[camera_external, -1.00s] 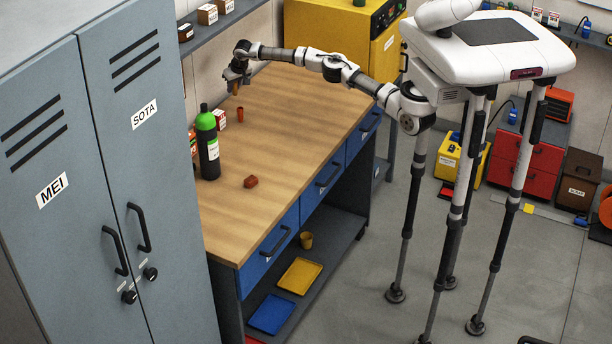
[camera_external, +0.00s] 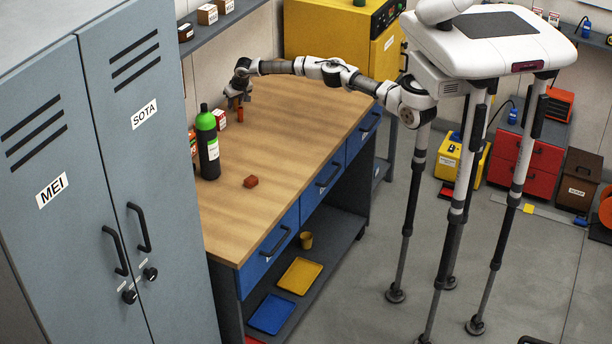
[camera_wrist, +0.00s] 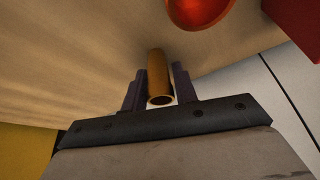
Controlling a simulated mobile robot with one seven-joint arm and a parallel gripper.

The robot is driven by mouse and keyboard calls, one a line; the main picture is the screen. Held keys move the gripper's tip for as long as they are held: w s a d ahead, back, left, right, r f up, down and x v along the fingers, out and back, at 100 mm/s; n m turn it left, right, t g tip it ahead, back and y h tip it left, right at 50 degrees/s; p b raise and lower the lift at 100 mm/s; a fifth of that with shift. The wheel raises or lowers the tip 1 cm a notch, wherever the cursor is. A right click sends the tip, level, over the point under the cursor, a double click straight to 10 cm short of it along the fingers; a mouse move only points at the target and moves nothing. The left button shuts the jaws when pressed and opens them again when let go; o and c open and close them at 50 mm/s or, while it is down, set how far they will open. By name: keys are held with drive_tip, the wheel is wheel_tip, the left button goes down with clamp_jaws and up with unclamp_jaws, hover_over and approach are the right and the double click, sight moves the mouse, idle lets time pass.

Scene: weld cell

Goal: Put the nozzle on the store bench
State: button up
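The nozzle, a brass-coloured tube (camera_wrist: 159,75), is between the two dark fingers of my gripper (camera_wrist: 158,90) in the wrist view. The fingers lie close on both its sides and appear shut on it. In the external view my gripper (camera_external: 236,103) points down low over the far end of the wood-topped bench (camera_external: 290,115). The nozzle is barely visible there, and I cannot tell whether it touches the bench top.
An orange-red cup-like piece (camera_external: 240,115) stands just beside my gripper, also in the wrist view (camera_wrist: 198,10). A red-and-white box (camera_external: 221,119), a green-topped bottle (camera_external: 208,150) and a red-brown block (camera_external: 250,182) are also on the bench. Its right middle is clear.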

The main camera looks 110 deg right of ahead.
drive_tip(key=o, duration=0.3)
drive_tip(key=shift+r, duration=0.15)
drive_tip(key=shift+s+a+r, duration=0.1)
drive_tip(key=shift+r, duration=0.4)
drive_tip(key=b+v, duration=0.4)
drive_tip(key=v, duration=0.7)
drive_tip(key=shift+r, duration=0.1)
